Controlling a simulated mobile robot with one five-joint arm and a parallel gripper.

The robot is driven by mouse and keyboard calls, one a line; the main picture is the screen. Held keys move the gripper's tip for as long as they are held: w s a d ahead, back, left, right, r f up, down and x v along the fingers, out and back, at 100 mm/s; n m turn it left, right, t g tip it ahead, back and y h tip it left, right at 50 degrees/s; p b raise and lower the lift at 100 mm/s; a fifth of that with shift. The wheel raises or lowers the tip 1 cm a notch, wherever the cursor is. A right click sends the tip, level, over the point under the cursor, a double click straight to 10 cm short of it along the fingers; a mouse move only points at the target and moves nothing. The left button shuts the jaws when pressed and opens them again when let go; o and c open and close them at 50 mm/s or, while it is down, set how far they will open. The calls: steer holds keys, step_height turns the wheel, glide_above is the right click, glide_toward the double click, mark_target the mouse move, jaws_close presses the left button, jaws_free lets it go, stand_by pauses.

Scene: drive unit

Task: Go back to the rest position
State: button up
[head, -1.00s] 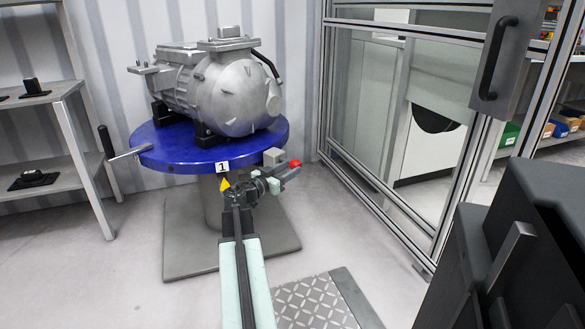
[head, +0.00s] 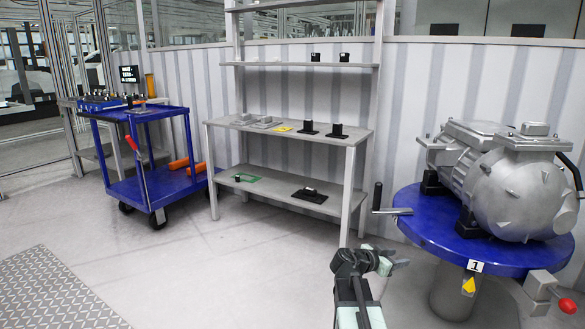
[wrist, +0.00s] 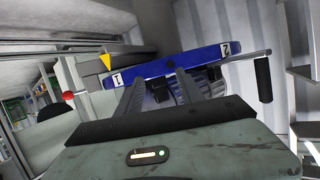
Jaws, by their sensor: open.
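My gripper shows in the wrist view (wrist: 158,92) with its two dark fingers apart and nothing between them. In the head view my arm rises at the bottom, just left of the blue round table (head: 415,215); the fingers are hard to make out there. The table carries a grey metal drive unit (head: 520,195), which sits upright on black supports. In the wrist view the blue table edge (wrist: 195,62) lies beyond the fingers, with labels 1 and 2 on it. No contact between gripper and table is visible.
A grey shelf bench (head: 290,135) with small black parts stands against the corrugated wall. A blue cart (head: 150,195) with a red-handled lever is at left. A crank handle (head: 378,198) juts from the table's left side. The floor at front left is clear, with a tread plate (head: 55,290).

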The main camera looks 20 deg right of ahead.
steer(key=w+a+f+n+y+p, duration=0.1)
steer(key=a+f+n+y+p, duration=0.2)
steer(key=a, duration=1.1)
steer(key=w+a+f+n+y+p, duration=0.1)
steer(key=a+f+n+y, duration=0.3)
steer(key=a, duration=1)
steer(key=s+a+f+n+g+y, duration=0.2)
steer(key=s+a+n+y, duration=0.25)
steer(key=a, duration=0.25)
steer(key=s+a+f+n+g+y, duration=0.1)
steer(key=s+a+n+y, duration=0.3)
steer(key=a, duration=0.4)
step_height(320, 180, up, 38)
steer(key=h+p, duration=0.1)
steer(key=p, duration=3.7)
steer(key=shift+n+h, duration=0.35)
steer(key=shift+n, duration=0.1)
steer(key=shift+w+f, duration=0.1)
steer(key=shift+f, duration=0.05)
steer(key=shift+c, duration=1)
steer(key=shift+d, duration=0.1)
